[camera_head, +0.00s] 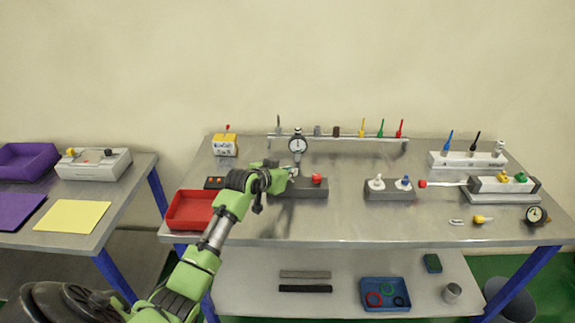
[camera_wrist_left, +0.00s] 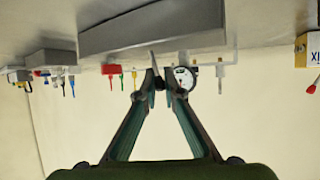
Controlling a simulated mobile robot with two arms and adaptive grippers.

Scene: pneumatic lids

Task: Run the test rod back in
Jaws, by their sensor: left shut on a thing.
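A pale rod (camera_head: 447,184) with a red tip sticks out to the left from the grey and white cylinder block (camera_head: 490,188) at the right of the table; it looks extended. My left gripper (camera_head: 291,171) is far to the left of it, at the dark grey block (camera_head: 299,189) with a red knob (camera_head: 317,178). In the left wrist view, the fingers (camera_wrist_left: 156,78) are closed together on a small thin grey piece (camera_wrist_left: 154,60) by the block. Its exact shape is mostly hidden. My right gripper is not in view.
A dial gauge (camera_head: 297,146) stands just behind the dark block. A red tray (camera_head: 188,211) is at the table's left front. A grey base (camera_head: 389,191) with white and blue knobs stands between the dark block and the rod. The table's front middle is clear.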

